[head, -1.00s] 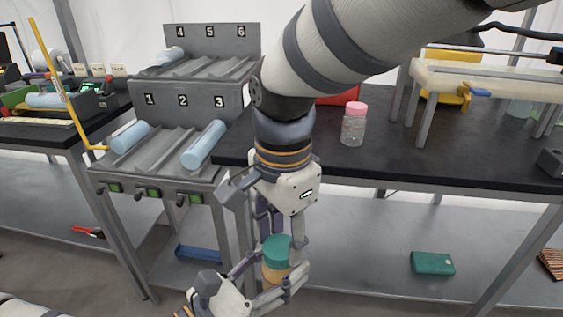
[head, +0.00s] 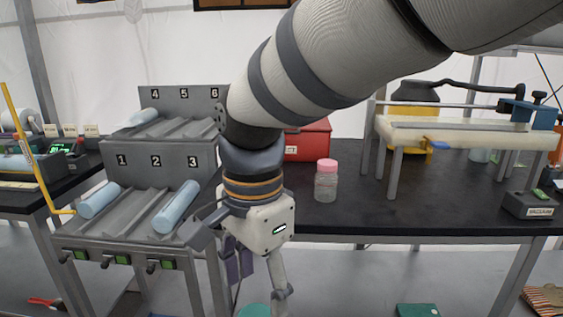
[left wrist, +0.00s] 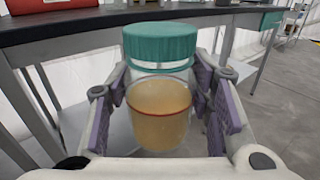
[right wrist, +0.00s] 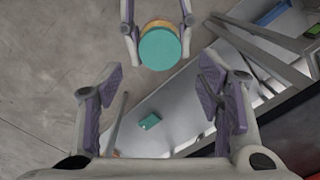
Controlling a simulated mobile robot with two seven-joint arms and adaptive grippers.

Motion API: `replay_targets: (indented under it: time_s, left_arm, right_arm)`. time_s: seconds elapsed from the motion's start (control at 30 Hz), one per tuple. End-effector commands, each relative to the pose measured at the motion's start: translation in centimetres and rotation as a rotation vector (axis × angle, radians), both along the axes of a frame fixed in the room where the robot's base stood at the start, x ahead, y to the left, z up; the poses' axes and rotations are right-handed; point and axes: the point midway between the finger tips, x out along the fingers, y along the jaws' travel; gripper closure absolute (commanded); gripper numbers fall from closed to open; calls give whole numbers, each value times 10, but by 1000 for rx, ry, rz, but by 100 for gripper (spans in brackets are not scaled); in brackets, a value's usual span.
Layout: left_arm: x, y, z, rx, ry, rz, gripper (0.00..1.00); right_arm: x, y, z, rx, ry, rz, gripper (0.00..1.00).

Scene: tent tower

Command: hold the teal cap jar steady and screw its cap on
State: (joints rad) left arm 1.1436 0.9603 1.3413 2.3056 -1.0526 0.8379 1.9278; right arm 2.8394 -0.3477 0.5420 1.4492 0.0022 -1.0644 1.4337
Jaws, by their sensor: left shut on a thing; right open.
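The teal cap jar (left wrist: 158,112) is upright in the left wrist view, clear with amber contents. Its teal cap (left wrist: 160,42) sits on top; I cannot tell how tight it is. My left gripper (left wrist: 165,100) is shut on the jar body, one finger at each side. In the head view only the top of the teal cap (head: 254,311) shows at the bottom edge; the left gripper is out of that picture. My right gripper (right wrist: 160,85) is open and empty, pointing down above the cap. In the right wrist view the cap (right wrist: 160,49) lies beyond its fingertips, off toward the top.
A black bench (head: 400,204) stands behind, with a pink-lidded jar (head: 326,182), a red box (head: 308,143) and a press-like frame (head: 455,133). A numbered grey rack (head: 130,228) holding blue cylinders is at the left. A teal block (right wrist: 149,121) lies on the lower shelf.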

Motion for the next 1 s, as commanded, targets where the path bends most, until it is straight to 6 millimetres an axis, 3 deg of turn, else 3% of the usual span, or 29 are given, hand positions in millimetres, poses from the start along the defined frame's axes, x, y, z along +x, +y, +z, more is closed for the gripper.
replay_targets:
  time_s: [0.17, 0.27, 0.9, 0.93, 1.0]
  left_arm:
    - [0, 0, 3, -1, -6, 0, 100]
    - [0, 0, 3, -1, -6, 0, 100]
    - [0, 0, 1, -1, -2, 0, 100]
    - [0, 0, 1, -1, -2, 0, 100]
    - [0, 0, 1, -1, -2, 0, 100]
  right_arm:
    - [-2, 2, 5, -10, -12, 128, 43]
    - [-4, 3, 6, -13, -4, 427, 43]
    - [-8, 5, 22, 8, -17, 3070, 43]
    - [-8, 5, 23, -5, 19, -3101, 43]
    - [-6, 5, 26, 1, 24, -2867, 43]
